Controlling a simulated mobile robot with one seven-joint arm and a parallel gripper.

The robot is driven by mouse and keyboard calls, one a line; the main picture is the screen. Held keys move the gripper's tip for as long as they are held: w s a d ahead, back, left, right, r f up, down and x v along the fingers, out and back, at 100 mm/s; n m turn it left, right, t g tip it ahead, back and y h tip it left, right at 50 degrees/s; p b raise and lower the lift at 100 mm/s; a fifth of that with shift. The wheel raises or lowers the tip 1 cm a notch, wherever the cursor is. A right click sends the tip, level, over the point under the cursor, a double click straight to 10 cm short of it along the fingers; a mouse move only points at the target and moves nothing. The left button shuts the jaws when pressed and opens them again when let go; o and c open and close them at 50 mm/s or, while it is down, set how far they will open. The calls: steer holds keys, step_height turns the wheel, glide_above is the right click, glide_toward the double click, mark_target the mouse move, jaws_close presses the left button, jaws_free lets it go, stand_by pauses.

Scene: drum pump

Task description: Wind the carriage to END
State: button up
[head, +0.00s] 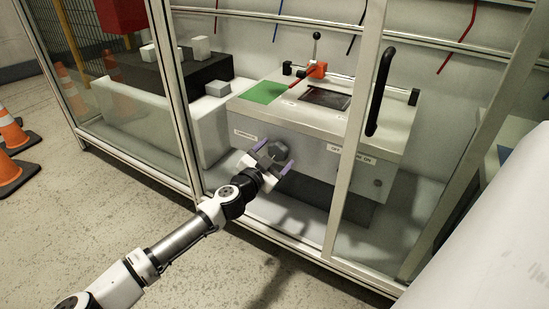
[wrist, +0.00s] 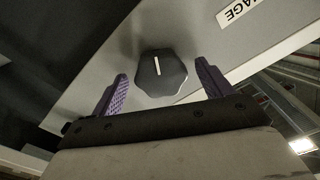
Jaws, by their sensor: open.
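A dark faceted knob (head: 275,153) with a white pointer line sits on the grey front panel of the machine, near a label (head: 245,134) that seems to read CARRIAGE. In the wrist view the knob (wrist: 161,74) is between and just beyond my two purple fingers, with a gap on each side. My gripper (head: 273,157) is open and faces the knob; it also shows in the wrist view (wrist: 160,80). On the machine's top is an orange-red block (head: 317,70) with an upright ball-topped lever. I cannot tell which part is the carriage, and no END mark is readable.
A framed glass enclosure surrounds the machine; a post (head: 350,130) stands right of my arm, and a black handle (head: 380,92) is beyond it. Another post (head: 176,100) is to the left. Traffic cones (head: 12,135) stand at far left. The foreground floor is clear.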

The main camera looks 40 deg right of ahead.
steer(key=c, duration=1)
